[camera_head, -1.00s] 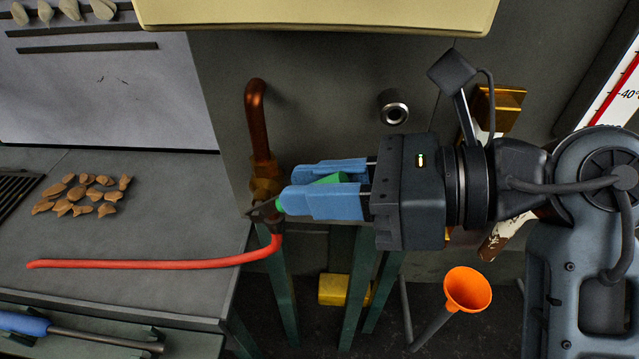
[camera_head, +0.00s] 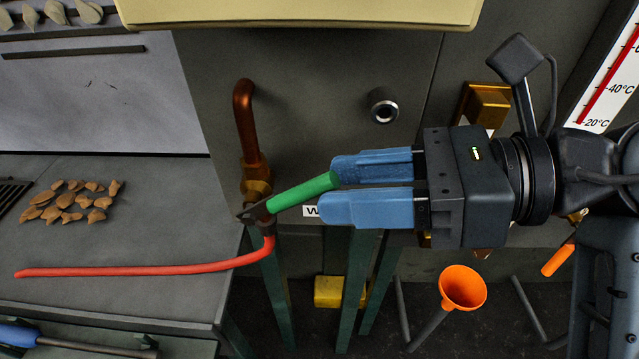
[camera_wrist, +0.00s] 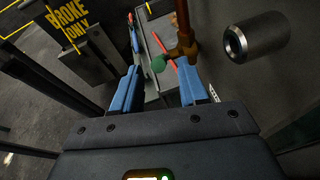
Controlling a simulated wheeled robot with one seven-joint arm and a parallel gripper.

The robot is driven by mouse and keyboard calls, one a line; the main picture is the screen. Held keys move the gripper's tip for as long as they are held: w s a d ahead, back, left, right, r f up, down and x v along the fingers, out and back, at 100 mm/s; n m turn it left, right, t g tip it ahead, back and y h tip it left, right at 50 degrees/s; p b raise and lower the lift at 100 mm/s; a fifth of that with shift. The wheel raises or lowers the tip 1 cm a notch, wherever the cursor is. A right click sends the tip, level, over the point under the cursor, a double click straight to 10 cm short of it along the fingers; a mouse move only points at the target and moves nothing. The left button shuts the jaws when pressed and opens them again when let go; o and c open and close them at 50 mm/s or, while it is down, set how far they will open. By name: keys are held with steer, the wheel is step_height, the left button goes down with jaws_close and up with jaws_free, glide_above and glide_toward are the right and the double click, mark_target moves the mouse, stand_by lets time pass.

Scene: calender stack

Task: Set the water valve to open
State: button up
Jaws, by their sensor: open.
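The water valve has a brass body (camera_head: 256,180) on a copper pipe (camera_head: 243,115), with a green lever handle (camera_head: 300,194) slanting up to the right. A red hose (camera_head: 150,270) runs from below the valve to the left across the grey bench. My gripper (camera_head: 332,190) is open and empty, its blue fingers pointing left. The handle's free end is at the fingertips, close to the upper finger; I cannot tell if they touch. In the wrist view the handle's green end (camera_wrist: 158,63) shows between and beyond the fingers. A white label beginning with W (camera_head: 311,211) is partly hidden behind the lower finger.
A round metal fitting (camera_head: 384,105) sticks out of the wall above my gripper. A cream panel edge (camera_head: 300,14) overhangs the top. An orange funnel (camera_head: 463,287) and a yellow block (camera_head: 329,291) are below. Brown chips (camera_head: 70,202) lie on the bench at left.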

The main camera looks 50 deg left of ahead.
steer(key=shift+v, duration=1.6)
steer(key=shift+c, duration=0.2)
